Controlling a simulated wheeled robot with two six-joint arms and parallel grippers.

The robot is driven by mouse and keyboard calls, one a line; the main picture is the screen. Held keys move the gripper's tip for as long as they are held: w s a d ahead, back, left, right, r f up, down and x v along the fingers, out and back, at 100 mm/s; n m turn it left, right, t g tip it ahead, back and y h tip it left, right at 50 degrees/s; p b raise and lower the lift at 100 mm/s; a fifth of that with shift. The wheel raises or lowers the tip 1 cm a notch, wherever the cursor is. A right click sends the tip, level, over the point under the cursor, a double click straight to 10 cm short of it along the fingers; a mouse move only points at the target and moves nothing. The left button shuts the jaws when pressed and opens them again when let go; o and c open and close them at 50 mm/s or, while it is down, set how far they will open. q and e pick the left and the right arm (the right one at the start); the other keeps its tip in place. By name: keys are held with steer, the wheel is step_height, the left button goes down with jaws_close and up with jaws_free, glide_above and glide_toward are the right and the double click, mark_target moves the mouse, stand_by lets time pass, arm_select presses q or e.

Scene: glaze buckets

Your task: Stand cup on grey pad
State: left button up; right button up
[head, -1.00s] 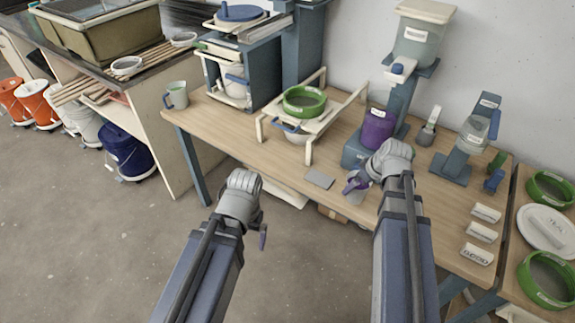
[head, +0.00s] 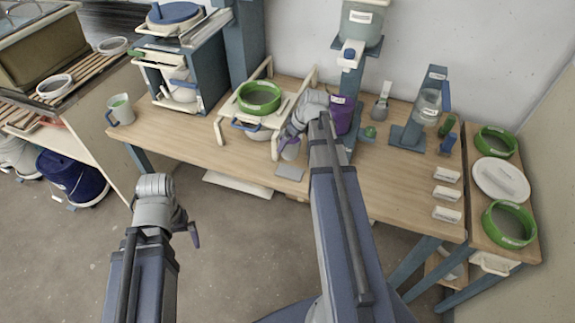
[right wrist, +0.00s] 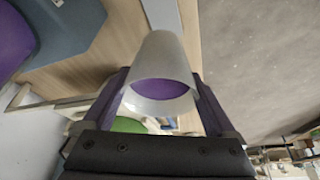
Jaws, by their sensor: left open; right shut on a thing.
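A small pale cup (head: 291,151) is in my right gripper (head: 288,143), just behind the grey pad. In the right wrist view the cup (right wrist: 160,65) sits between the two purple fingers, with purple showing inside its rim. The flat grey pad (head: 289,173) lies at the table's front edge, and its top looks bare. From the head view I cannot tell whether the cup touches the table. My left gripper (head: 193,233) is open and empty, out over the floor in front of the table.
A purple container (head: 341,116) on a blue stand is right of my right gripper. A cream rack (head: 222,131) with a green ring (head: 259,97) stands to the left. A pale mug (head: 121,110) is at the table's left end. White labels (head: 446,194) lie on the right.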

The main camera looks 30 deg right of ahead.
mark_target(290, 153)
steer(key=shift+f+b, duration=2.5)
steer(key=shift+f, duration=0.3)
step_height(290, 153, down, 4)
steer(key=b, duration=0.3)
steer(key=shift+r+b, duration=0.15)
steer(key=shift+b, duration=0.2)
steer(key=o, duration=1.4)
